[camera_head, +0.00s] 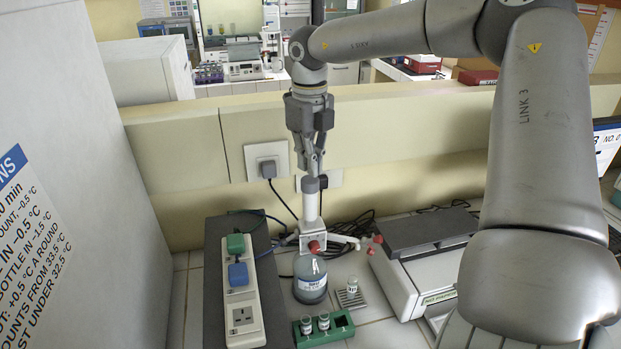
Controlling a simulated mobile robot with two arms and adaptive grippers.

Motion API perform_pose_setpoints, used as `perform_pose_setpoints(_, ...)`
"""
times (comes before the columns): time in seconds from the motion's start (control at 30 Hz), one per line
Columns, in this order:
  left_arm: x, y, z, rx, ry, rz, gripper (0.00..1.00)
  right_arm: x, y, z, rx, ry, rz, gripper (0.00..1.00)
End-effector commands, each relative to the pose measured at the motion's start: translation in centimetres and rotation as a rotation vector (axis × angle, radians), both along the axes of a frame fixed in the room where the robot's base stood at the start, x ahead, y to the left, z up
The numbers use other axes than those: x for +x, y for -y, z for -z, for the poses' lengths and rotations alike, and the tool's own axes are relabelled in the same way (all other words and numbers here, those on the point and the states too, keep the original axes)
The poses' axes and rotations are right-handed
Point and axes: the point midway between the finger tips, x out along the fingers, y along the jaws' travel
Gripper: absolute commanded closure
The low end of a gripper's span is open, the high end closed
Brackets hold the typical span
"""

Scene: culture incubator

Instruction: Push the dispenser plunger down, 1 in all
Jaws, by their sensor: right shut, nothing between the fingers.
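The bottle-top dispenser (310,212) stands upright on a labelled round bottle (310,286) on the bench. Its plunger has a grey cap (310,185) on top, and red knobs show lower down on the dispenser. My right gripper (313,171) points straight down, shut and empty, with its fingertips right at the top of the plunger cap. I cannot tell whether they touch the cap or are just above it. My left gripper is not in view.
A power strip (242,300) lies to the left of the bottle. A green rack (340,330) with small vials stands in front, and another vial (352,286) stands to the right. A bench instrument (410,275) is farther right. Loose cables (345,228) lie behind.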

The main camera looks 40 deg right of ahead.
Motion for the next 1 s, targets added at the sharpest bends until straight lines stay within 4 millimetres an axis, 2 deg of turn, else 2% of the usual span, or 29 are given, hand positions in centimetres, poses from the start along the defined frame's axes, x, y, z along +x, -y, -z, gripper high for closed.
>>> perform_pose_setpoints(0.27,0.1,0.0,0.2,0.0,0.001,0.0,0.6,0.0,0.0,0.2,0.0,0.0,0.0,1.0)
perform_pose_setpoints(1.0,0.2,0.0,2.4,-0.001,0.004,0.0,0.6,0.0,0.0,2.8,0.0,0.0,0.0,1.0)
